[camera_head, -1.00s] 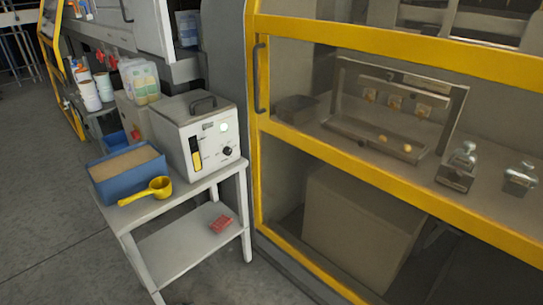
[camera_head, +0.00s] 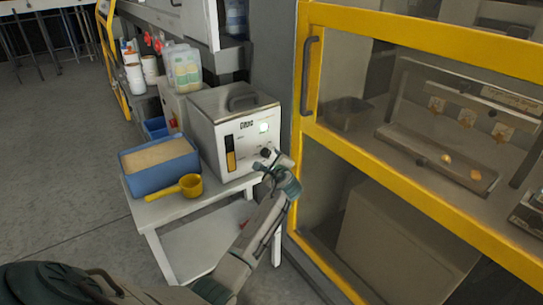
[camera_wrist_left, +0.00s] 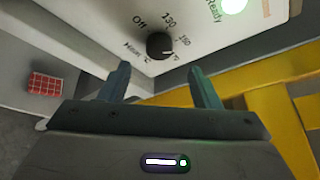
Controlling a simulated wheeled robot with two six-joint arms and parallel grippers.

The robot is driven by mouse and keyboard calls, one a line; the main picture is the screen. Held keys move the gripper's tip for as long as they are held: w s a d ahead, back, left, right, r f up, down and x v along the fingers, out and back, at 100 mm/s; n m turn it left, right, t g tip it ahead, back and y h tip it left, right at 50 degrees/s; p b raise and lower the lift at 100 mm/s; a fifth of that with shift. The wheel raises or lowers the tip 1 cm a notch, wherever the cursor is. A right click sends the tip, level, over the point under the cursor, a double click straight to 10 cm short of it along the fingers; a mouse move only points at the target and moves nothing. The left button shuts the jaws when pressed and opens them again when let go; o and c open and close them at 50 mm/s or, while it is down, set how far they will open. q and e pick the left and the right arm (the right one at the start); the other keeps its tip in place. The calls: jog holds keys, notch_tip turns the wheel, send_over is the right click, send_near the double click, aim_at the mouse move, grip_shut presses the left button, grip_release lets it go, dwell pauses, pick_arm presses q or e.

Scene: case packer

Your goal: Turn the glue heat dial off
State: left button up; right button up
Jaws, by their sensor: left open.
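The glue heater (camera_head: 238,130) is a white box with a top handle, standing on a small white table. In the left wrist view its black heat dial (camera_wrist_left: 159,45) shows on the front panel, with the marks "Off", "130", "150" and "Melt °C" around it. A lit green lamp (camera_wrist_left: 234,5) marked "Ready" is above it to the right. My left gripper (camera_wrist_left: 163,85) is open, its two fingers either side of and short of the dial, not touching it. In the head view my left gripper (camera_head: 270,165) is in front of the panel's lower right and hides part of it. My right gripper is not in view.
A blue bin of tan pellets (camera_head: 160,185) and a yellow scoop (camera_head: 188,187) sit on the table (camera_head: 190,207) left of the heater. A yellow-framed guard door (camera_head: 312,60) stands close on the right. A red item (camera_wrist_left: 46,84) lies on the lower shelf.

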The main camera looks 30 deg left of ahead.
aim_at(267, 155)
pick_arm(q)
jog(key=x, duration=0.4)
jog(key=shift+w+a+f, duration=0.25)
jog(key=shift+x, duration=0.9)
jog(key=c, duration=1)
